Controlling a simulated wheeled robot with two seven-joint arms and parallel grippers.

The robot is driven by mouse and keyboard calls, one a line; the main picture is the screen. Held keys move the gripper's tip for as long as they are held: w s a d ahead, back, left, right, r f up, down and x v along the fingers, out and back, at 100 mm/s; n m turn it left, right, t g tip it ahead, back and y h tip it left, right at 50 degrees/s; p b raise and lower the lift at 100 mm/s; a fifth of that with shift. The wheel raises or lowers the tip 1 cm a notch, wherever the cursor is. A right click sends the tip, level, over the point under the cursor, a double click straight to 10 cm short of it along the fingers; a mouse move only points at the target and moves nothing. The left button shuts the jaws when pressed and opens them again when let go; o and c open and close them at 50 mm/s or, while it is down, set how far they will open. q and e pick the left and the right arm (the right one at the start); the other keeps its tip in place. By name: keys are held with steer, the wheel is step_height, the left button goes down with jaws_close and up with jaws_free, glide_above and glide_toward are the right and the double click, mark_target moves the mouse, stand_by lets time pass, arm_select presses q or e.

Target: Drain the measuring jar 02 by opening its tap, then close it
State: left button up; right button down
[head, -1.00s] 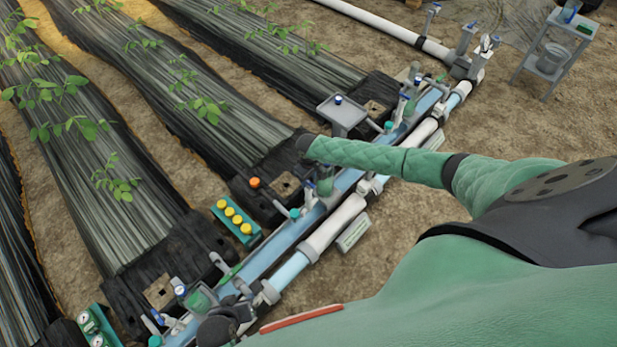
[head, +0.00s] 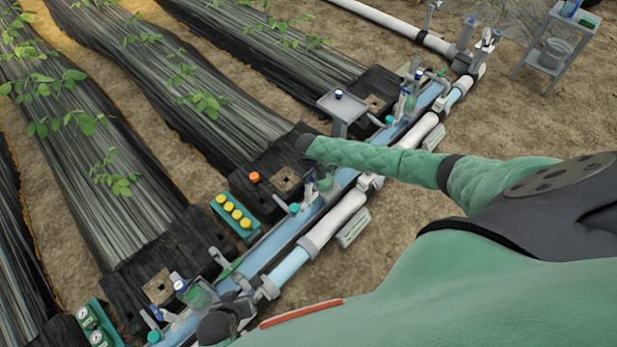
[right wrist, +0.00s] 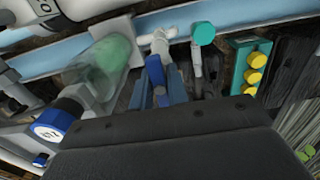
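In the head view the measuring jar with green contents (head: 325,181) stands at the middle station of the blue pipe. The same jar, clear and tilted in the picture, shows in the right wrist view (right wrist: 112,58). Next to it is a bright blue tap lever (right wrist: 155,72) near a pale fitting. The blue fingers of my right gripper (right wrist: 160,92) are at the lever, one on each side; whether they press on it I cannot tell. In the head view its dark hand (head: 306,144) is beside the jar. The dark end of my left arm (head: 216,326) is at bottom left; its fingers are hidden.
A teal rack with yellow caps (head: 236,217) stands left of the jar. A teal-capped fitting (right wrist: 204,33) is close to the tap. Other green jars (head: 200,296) line the blue pipe (head: 262,256). A small grey stand (head: 342,106) is above.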

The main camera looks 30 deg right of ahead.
steer(key=n, duration=0.9)
steer(key=n+b, duration=0.1)
steer(key=n, duration=0.4)
steer(key=shift+n, duration=0.3)
steer(key=n+b, duration=0.1)
steer(key=n, duration=0.3)
steer(key=shift+n, duration=0.4)
stand_by(5.5)
